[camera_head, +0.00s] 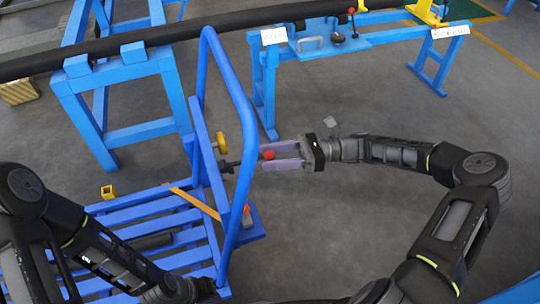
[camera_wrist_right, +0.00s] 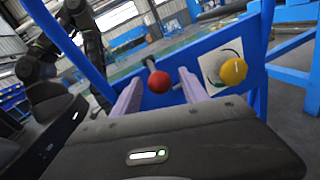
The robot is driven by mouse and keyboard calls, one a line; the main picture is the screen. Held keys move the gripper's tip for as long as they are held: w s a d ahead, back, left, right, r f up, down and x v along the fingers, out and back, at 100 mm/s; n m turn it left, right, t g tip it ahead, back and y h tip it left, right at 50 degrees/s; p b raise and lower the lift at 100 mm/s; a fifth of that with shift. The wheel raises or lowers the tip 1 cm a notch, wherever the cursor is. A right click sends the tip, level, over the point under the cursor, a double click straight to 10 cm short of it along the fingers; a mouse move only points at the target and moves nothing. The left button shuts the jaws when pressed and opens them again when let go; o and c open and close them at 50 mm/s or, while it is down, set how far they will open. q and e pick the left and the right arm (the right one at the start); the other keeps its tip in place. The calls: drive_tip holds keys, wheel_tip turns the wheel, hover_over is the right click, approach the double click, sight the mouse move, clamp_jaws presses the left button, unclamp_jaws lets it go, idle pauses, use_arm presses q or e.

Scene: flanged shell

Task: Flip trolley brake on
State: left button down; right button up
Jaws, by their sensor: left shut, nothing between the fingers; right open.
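The blue trolley (camera_head: 215,170) stands at left centre with a slatted deck and a tall bent handle. A lever with a red ball knob (camera_head: 268,154) sticks out to the right from its side panel. My right gripper (camera_head: 275,155) is open, with its pale purple fingers on either side of the red knob. In the right wrist view the red knob (camera_wrist_right: 160,82) shows between the two fingertips; I cannot tell whether either finger touches it. A yellow knob (camera_wrist_right: 233,71) sits on a white plate beside it. My left gripper (camera_head: 204,287) is shut and empty near the bottom edge, low over the deck.
A blue stand (camera_head: 265,85) with a long dark pipe (camera_head: 200,30) runs across the back. A small yellow block (camera_head: 108,192) lies by the deck's left edge. An orange-red piece (camera_head: 246,212) is low on the trolley's right side. The floor (camera_head: 330,225) right of the trolley is clear.

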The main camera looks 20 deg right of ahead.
drive_tip(key=shift+a, duration=0.35)
clamp_jaws()
idle(0.3)
drive_tip(key=shift+w, duration=0.1)
idle(0.8)
